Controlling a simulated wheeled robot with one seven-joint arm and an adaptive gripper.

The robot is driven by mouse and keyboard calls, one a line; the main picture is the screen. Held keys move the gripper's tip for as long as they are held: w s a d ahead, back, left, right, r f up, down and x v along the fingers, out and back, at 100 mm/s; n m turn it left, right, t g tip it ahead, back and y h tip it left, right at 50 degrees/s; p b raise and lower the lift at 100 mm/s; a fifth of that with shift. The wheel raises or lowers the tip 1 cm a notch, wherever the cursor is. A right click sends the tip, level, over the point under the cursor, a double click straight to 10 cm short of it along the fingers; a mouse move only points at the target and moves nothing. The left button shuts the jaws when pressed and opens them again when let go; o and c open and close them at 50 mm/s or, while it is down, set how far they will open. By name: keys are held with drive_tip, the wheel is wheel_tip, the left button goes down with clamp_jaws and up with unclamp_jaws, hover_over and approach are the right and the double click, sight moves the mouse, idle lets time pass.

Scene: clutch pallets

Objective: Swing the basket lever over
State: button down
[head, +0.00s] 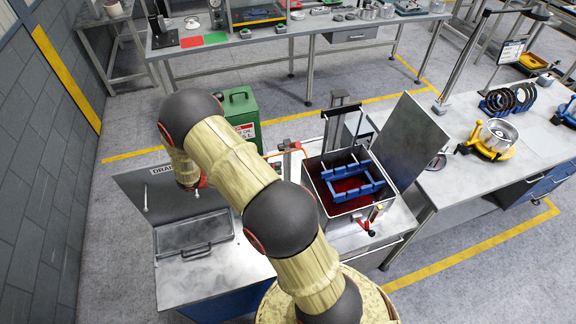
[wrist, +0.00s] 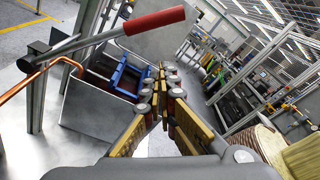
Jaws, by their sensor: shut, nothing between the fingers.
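The basket lever (wrist: 110,37) crosses the upper left of the wrist view, a metal rod with a red grip (wrist: 155,20). It runs down left to a dark bracket by a grey post. The blue basket (head: 350,187) is in the open tank (head: 313,178), above dark red liquid; it also shows in the wrist view (wrist: 128,76). My gripper (wrist: 165,84) is shut and empty, its fingertips pointing toward the tank side. The red grip appears above left of the fingers, apart from them. In the head view my arm mostly hides the gripper and lever.
The tank's lid (head: 411,140) stands raised at right. A drain station (head: 200,245) with a raised panel is at left. A green can (head: 239,112) stands behind my arm. A copper pipe (wrist: 40,75) runs below the lever. A workbench (head: 470,165) is at right.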

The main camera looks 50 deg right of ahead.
drive_tip(key=v, duration=0.2)
drive_tip(key=shift+w+a, duration=0.15)
drive_tip(key=shift+a, duration=0.2)
idle(0.4)
drive_tip(key=s+a+f+m+t+y+b, duration=0.1)
drive_tip(key=s+a+f+m+y+b, duration=0.1)
drive_tip(key=s+a+f+m+y, duration=0.55)
drive_tip(key=s+a+r+m+t+y+b, duration=0.3)
drive_tip(key=a+r+m+t+b, duration=0.2)
drive_tip(key=a+t+b, duration=0.2)
drive_tip(key=s+a+r+m+t+y+b, duration=0.3)
drive_tip(key=a+r+m+t+b, duration=0.2)
drive_tip(key=a+t+b, duration=0.2)
drive_tip(key=a+b, duration=0.2)
drive_tip(key=b, duration=0.2)
drive_tip(key=shift+b, duration=0.4)
